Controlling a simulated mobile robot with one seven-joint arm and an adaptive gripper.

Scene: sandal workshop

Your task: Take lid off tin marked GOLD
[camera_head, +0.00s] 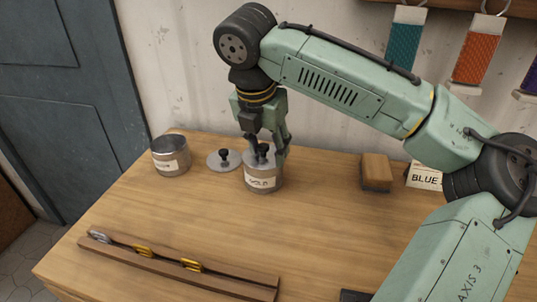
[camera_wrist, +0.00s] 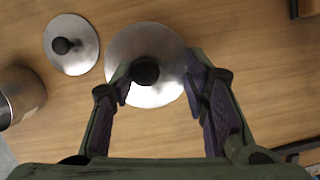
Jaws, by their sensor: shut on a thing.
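The tin with a white label (camera_head: 262,182), whose lettering looks like GOLD, stands on the wooden bench. Its round metal lid (camera_wrist: 150,48) has a black knob (camera_wrist: 145,71) and appears seated on the tin in the head view. My gripper (camera_head: 266,150) points down over this tin, one finger on each side of the knob. It is shut on the lid; the exact contact is partly hidden by the fingers. In the wrist view my gripper (camera_wrist: 162,88) has its fingers at the lid's left and right.
Another lid with a black knob (camera_head: 224,160) lies flat on the bench left of the tin. An open, lidless labelled tin (camera_head: 171,158) stands further left. A brown block (camera_head: 376,172) and BLUE card (camera_head: 424,176) are right. A wooden rack (camera_head: 180,265) lies in front.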

